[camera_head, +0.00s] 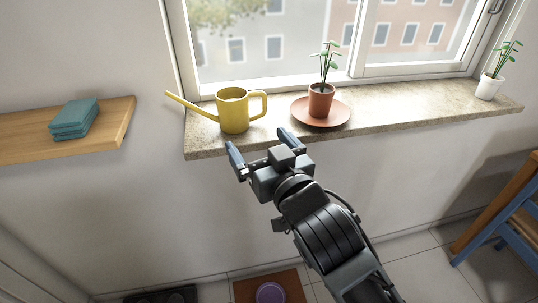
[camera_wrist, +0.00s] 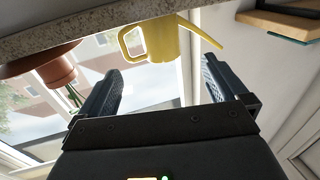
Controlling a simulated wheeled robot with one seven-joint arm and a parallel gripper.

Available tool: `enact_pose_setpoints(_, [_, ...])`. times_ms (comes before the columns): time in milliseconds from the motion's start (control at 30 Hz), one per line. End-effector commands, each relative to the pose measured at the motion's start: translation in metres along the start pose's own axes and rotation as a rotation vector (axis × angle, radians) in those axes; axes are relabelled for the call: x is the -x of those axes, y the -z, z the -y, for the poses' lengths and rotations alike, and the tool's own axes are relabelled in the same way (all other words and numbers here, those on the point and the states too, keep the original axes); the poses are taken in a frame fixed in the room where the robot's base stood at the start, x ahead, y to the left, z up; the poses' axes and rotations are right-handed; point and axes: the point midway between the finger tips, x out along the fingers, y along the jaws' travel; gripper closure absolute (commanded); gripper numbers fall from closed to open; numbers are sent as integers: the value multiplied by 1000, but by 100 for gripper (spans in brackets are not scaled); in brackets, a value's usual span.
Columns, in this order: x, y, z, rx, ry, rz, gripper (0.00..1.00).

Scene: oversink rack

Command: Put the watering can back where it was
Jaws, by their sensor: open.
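A yellow watering can (camera_head: 234,112) stands upright on the left part of the stone windowsill (camera_head: 420,112). Its long spout points left and its handle points right, towards the potted plant. It also shows in the wrist view (camera_wrist: 161,40), upside down there, beyond the fingers. My gripper (camera_head: 258,142) is just in front of the sill's front edge, a little below and to the right of the can. Its fingers are spread apart, with nothing between them, and do not touch the can. The wrist view shows both fingers (camera_wrist: 164,84).
A terracotta pot (camera_head: 321,101) with a plant stands on a terracotta saucer (camera_head: 300,112) right of the can. A white pot (camera_head: 488,87) is at the sill's right end. A wooden shelf (camera_head: 112,128) with teal items (camera_head: 74,118) is at left. Window glass stands behind the sill.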

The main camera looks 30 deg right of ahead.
Motion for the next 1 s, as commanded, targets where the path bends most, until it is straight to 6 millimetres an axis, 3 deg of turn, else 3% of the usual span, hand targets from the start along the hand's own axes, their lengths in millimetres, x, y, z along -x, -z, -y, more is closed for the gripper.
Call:
enact_pose_setpoints(333, [6, -2, 0, 0, 2, 3, 0])
enact_pose_setpoints(467, [27, -21, -2, 6, 16, 26, 0])
enact_pose_setpoints(567, [60, -44, -5, 16, 36, 55, 0])
enact_pose_setpoints(700, [119, -74, -10, 25, 66, 99, 0])
enact_pose_setpoints(1000, [244, -100, -21, 24, 102, 183, 0])
